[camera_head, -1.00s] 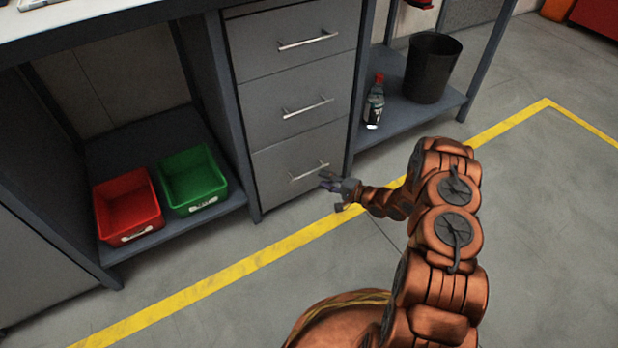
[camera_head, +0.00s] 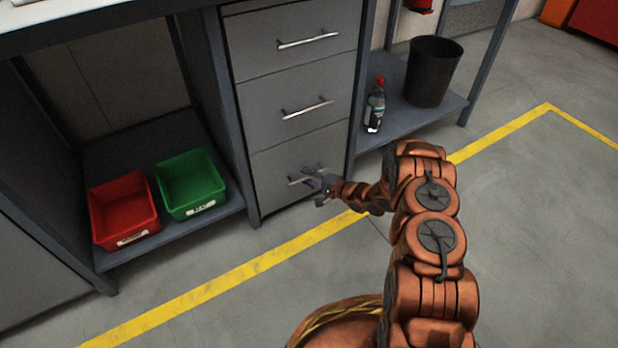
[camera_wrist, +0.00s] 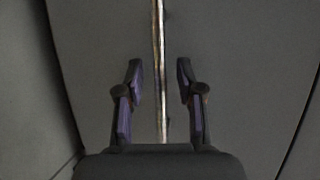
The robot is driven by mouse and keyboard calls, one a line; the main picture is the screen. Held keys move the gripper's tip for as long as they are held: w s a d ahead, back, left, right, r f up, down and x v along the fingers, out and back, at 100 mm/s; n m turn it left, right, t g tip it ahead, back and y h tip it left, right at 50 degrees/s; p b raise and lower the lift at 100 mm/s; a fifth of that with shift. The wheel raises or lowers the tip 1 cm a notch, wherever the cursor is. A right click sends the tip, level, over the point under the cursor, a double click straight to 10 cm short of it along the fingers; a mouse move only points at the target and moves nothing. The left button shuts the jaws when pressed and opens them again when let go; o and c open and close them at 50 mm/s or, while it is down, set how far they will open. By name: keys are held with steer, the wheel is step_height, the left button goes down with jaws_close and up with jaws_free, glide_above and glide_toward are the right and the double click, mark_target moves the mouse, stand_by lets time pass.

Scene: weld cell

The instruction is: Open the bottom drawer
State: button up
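The bottom drawer (camera_head: 272,188) is the lowest of three grey drawers and is closed, its front flush with the others. Its silver bar handle (camera_head: 296,181) is partly hidden by my gripper (camera_head: 318,184). In the wrist view the handle (camera_wrist: 159,60) runs upright between the two fingers of my gripper (camera_wrist: 160,80). The fingers are spread apart, with a gap on each side of the bar, and hold nothing. The fingertips are close to the drawer front; I cannot tell whether they touch it.
A red bin (camera_head: 124,210) and a green bin (camera_head: 192,183) sit on the low shelf at left. A bottle (camera_head: 375,108) and a black bucket (camera_head: 432,70) stand on the right shelf. The floor before the drawers is clear, crossed by a yellow line (camera_head: 250,268).

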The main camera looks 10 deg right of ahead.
jaws_close()
steer(key=shift+d, duration=0.1)
stand_by(0.5)
